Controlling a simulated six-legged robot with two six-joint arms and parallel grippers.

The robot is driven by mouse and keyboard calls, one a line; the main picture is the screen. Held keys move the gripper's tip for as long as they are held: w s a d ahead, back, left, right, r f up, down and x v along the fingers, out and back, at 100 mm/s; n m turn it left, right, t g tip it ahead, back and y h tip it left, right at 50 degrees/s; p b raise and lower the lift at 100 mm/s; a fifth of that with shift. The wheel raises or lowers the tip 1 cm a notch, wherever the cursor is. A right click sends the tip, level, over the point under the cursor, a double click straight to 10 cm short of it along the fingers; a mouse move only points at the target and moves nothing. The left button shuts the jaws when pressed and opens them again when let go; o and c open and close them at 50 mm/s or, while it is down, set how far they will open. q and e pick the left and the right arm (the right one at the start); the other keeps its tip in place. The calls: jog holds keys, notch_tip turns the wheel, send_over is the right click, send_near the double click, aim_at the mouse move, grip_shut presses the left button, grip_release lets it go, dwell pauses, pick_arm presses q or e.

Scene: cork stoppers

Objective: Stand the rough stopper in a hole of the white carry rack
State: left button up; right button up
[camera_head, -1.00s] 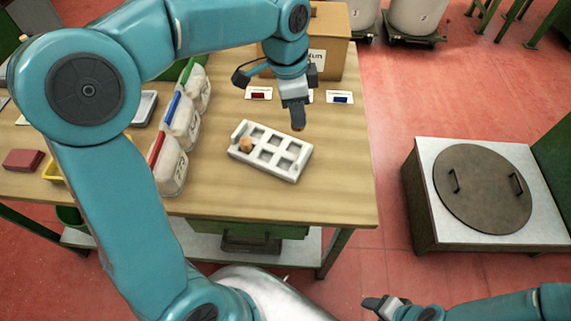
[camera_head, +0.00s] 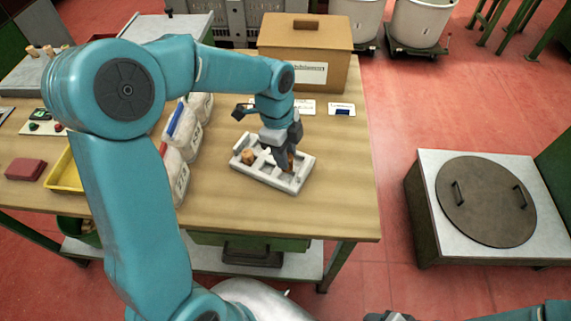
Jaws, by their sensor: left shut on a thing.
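My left gripper (camera_head: 288,162) points down over the right half of the rack, shut on a brown stopper (camera_head: 291,158). Most of that stopper is hidden by the fingers, so I cannot tell whether its lower end is inside a hole or just above. Its rough surface cannot be made out. My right gripper (camera_head: 388,316) barely shows at the bottom edge; its fingers cannot be read.
A yellow tray (camera_head: 64,172) and a red block (camera_head: 25,169) lie at far left. The table right of the rack is clear.

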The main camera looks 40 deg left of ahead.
pick_arm(q)
jog(key=shift+f, duration=0.45)
notch_tip(320, 180, down, 4)
jog(key=shift+s+r, duration=0.15)
jog(key=shift+r, duration=0.1)
jog(key=shift+w+f, duration=0.2)
jog(key=shift+f, duration=0.2)
jog(key=shift+s, duration=0.1)
jog(key=o, duration=1)
